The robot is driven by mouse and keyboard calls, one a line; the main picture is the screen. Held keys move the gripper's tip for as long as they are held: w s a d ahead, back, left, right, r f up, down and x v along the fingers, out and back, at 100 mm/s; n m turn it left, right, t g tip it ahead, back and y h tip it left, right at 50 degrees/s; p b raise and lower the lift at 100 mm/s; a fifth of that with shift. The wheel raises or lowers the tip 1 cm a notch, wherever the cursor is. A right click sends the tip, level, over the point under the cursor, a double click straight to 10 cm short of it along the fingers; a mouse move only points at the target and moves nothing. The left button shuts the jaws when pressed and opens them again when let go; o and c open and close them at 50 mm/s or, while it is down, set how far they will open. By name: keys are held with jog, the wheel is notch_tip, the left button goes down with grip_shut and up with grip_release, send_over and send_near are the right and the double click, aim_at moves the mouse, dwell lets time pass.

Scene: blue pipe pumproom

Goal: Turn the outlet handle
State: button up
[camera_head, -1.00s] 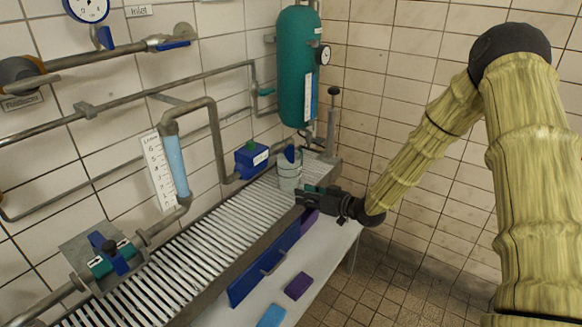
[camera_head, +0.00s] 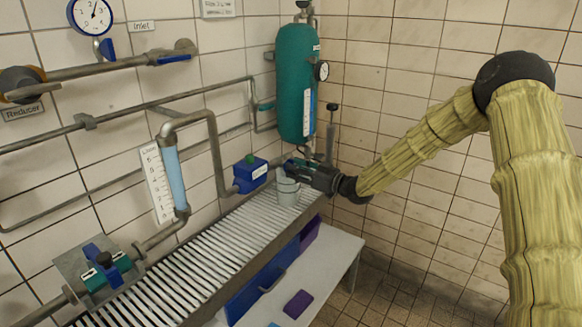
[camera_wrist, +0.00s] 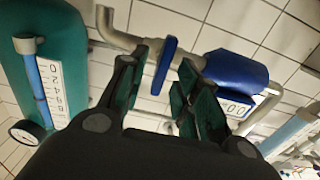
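The blue outlet handle (camera_wrist: 164,66) is a flat lever on a grey pipe. In the wrist view it shows in the gap between the two fingertips of my gripper (camera_wrist: 160,76). The fingers stand apart, and I cannot tell whether either touches the lever. In the head view my gripper (camera_head: 292,169) is above the grey bucket (camera_head: 288,193), beside the blue box, and it mostly hides the handle. The grey pipe (camera_wrist: 118,38) also shows in the wrist view.
The blue box (camera_head: 250,174) with a display stands close left of my gripper; it also shows in the wrist view (camera_wrist: 236,72). A teal tank (camera_head: 296,85) is behind. A slatted grate (camera_head: 190,258) runs below. A white table (camera_head: 335,262) stands to the right.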

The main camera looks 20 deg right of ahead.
jog(key=shift+x, duration=1.25)
jog(key=shift+a, duration=0.1)
grip_shut()
jog(key=shift+f, duration=0.1)
jog(key=n+b, duration=0.2)
jog(key=shift+a+f+n, duration=0.1)
jog(key=shift+n, duration=0.2)
jog(key=n+b, duration=0.3)
jog(key=n, duration=0.1)
jog(key=shift+s+f+b, duration=0.15)
jog(key=shift+b, duration=0.25)
jog(key=n+b, duration=0.4)
jog(key=shift+a+n, duration=0.1)
jog(key=shift+n, duration=0.3)
jog(key=shift+s+n+b, duration=0.1)
jog(key=shift+n+b, duration=1)
jog(key=shift+n, duration=0.3)
